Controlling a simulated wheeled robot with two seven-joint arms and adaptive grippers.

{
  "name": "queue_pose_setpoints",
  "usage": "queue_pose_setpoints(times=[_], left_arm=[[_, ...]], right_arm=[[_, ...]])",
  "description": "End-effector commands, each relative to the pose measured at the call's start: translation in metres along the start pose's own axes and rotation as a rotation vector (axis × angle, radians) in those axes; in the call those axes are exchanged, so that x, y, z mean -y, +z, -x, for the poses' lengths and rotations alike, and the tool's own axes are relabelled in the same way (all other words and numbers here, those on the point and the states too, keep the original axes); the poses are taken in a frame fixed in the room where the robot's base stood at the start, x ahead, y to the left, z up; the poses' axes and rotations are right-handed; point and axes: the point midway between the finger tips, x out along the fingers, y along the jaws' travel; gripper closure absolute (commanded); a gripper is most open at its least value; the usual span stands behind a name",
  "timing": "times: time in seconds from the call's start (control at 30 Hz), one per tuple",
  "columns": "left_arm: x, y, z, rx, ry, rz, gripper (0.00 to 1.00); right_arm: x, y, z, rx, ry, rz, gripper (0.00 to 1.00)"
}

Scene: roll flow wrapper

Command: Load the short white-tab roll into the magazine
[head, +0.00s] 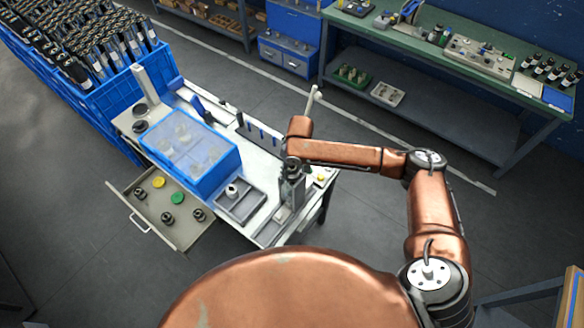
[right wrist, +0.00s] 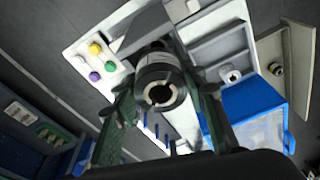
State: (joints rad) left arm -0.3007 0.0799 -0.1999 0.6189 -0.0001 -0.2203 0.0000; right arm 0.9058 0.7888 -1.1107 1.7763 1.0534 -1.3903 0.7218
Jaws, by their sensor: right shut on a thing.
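My right gripper (head: 291,178) is over the right end of the white worktable. In the right wrist view its two dark fingers (right wrist: 163,100) are closed on a short dark roll (right wrist: 160,73) with a pale ring around its open core. I cannot make out a white tab on it. A grey metal fixture (right wrist: 140,30) lies just beyond the roll; I cannot tell whether they touch or whether this is the magazine. The gripper hides much of this spot in the head view. My left gripper is not in view.
A small white-topped piece (head: 232,190) sits in a grey tray (head: 248,207). A blue bin (head: 205,182) with a clear lid holds several pale pieces. An open drawer (head: 182,232) juts out at the front left. Coloured buttons (right wrist: 95,48) sit beside the fixture.

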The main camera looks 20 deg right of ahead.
Motion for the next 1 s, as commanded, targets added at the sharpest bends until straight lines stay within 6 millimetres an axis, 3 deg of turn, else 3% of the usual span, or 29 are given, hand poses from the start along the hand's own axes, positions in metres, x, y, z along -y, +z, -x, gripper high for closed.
queue_pose_setpoints(times=[0.77, 0.8, 1.0], left_arm=[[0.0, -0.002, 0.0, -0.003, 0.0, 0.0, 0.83], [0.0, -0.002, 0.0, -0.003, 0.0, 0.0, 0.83], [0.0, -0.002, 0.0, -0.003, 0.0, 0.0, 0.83]], right_arm=[[0.001, 0.002, -0.018, -0.001, -0.001, 0.0, 0.89], [0.001, 0.002, -0.018, -0.002, -0.001, 0.0, 0.59], [0.0, 0.002, -0.018, -0.001, 0.0, 0.0, 0.45]])
